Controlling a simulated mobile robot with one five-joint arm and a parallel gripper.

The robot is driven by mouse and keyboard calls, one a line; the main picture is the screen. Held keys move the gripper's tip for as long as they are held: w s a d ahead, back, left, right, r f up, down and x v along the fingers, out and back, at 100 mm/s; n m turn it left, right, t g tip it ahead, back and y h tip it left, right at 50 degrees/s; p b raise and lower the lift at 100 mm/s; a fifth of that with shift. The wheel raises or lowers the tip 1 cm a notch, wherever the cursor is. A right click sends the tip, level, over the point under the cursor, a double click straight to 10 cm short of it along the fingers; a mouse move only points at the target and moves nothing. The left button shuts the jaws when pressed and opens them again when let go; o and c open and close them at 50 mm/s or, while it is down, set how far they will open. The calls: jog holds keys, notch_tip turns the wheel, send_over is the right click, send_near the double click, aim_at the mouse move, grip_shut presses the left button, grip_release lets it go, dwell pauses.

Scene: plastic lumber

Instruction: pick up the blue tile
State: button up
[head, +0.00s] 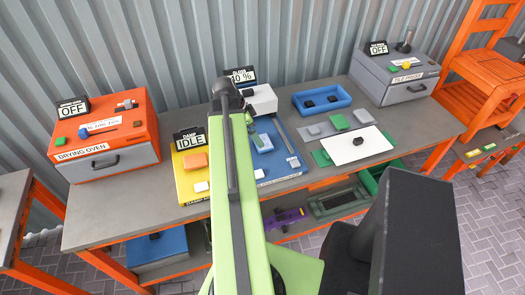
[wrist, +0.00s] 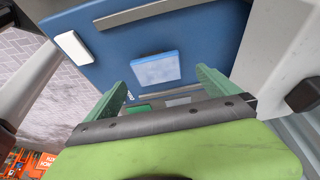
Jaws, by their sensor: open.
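The blue tile (head: 263,143) lies flat on the blue plate (head: 283,182) of the machine in the middle of the bench, just right of my arm. In the wrist view the light blue tile (wrist: 155,69) lies on the blue plate (wrist: 215,28), ahead of my gripper (wrist: 162,78). The two green fingers stand apart, one toward each side of the tile, with nothing between them that I can see held. Whether the fingers are level with the tile or above it, I cannot tell. In the head view my arm hides the fingers.
A white tile (wrist: 72,47) lies on the same plate, left of the blue tile. A metal rail (head: 283,136) edges the plate. A white housing (head: 261,99) stands behind it.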

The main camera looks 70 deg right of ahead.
jog(key=b+x, duration=0.1)
jog(key=x, duration=0.1)
jog(key=b+x, duration=0.1)
jog(key=b, duration=0.1)
jog(key=b+x, duration=0.1)
jog(key=x, duration=0.1)
jog(key=shift+s+f+b, duration=0.2)
jog(key=shift+s+b, duration=0.15)
jog(key=shift+s, duration=0.05)
jog(key=shift+r, duration=0.2)
jog(key=shift+c, duration=0.4)
